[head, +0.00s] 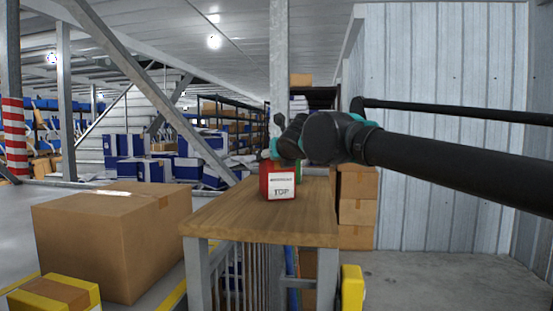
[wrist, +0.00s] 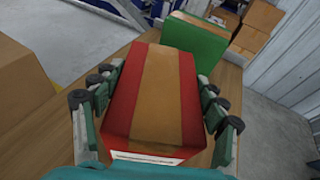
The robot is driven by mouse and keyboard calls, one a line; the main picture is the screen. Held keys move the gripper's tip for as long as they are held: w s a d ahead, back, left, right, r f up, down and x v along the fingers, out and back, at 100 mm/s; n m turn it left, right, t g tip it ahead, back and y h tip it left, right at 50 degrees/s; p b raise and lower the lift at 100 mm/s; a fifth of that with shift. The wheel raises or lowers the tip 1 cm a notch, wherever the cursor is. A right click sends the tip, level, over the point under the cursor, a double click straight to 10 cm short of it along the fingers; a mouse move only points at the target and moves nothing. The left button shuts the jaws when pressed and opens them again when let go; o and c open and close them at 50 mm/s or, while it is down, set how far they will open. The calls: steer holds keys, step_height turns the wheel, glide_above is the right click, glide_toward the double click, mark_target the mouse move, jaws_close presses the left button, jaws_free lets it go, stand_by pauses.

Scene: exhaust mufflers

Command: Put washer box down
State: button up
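A red box (head: 281,188) with a white label reading "TOP" is at the wooden table (head: 235,215) in the head view, and I take it to be the washer box. In the wrist view the red box (wrist: 154,95), with a brown stripe along its top, lies between the fingers of my gripper (wrist: 163,90). The fingers press close on both of its sides, so my gripper appears shut on it. Whether its underside touches the tabletop is hard to tell. In the head view my arm partly hides the gripper.
A green box (wrist: 197,42) stands just beyond the red box on the table. A large cardboard box (head: 100,235) stands left of the table. Stacked cartons (head: 356,212) are behind it at the right, near the corrugated wall (head: 440,70). The table's front and left have bare wood.

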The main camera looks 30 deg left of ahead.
steer(key=o, duration=0.4)
steer(key=shift+o, duration=0.2)
steer(key=shift+s+r, duration=0.1)
steer(key=shift+r, duration=0.1)
steer(key=v, duration=1.1)
steer(key=shift+s+d, duration=0.25)
steer(key=shift+d, duration=0.05)
steer(key=shift+r, duration=0.1)
